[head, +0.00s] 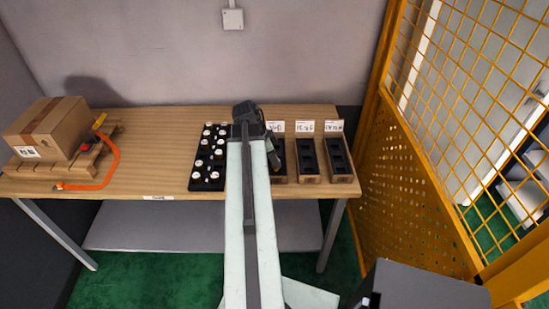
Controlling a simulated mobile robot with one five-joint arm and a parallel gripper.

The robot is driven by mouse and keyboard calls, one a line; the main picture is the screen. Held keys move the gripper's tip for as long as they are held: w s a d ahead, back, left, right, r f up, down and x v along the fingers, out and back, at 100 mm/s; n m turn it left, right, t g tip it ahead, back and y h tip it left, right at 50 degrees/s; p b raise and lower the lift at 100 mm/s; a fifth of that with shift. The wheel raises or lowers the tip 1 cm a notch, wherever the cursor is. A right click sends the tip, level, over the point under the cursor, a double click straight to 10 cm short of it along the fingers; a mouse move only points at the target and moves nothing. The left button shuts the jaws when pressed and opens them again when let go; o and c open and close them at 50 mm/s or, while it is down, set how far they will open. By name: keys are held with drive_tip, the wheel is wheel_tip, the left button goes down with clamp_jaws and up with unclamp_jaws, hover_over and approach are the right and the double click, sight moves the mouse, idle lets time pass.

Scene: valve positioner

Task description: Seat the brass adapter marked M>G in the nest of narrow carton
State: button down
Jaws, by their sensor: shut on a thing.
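My gripper (275,160) is at the end of my arm, low over the leftmost of three small cartons (281,179) at the right of the table. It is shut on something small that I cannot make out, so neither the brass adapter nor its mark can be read. The middle carton (309,178) and the right carton (342,178) have dark inserts with nests and upright white labels. The label lettering is too small to read surely, so I cannot tell which is the narrow carton. My arm partly hides the left carton.
A black tray (195,172) with several white-topped pieces sits left of my arm. A yellow mesh fence (410,170) stands right of the table.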

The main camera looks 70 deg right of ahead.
drive_tip(key=shift+f, duration=0.2)
idle(0.7)
drive_tip(key=shift+f+b, duration=0.35)
drive_tip(key=shift+b, duration=0.2)
drive_tip(key=shift+f, duration=0.1)
idle(0.4)
drive_tip(key=shift+f+b, duration=0.35)
drive_tip(key=shift+b, duration=0.05)
drive_tip(key=shift+f+b, duration=0.45)
drive_tip(key=shift+b, duration=0.05)
drive_tip(key=c, duration=1.1)
unclamp_jaws()
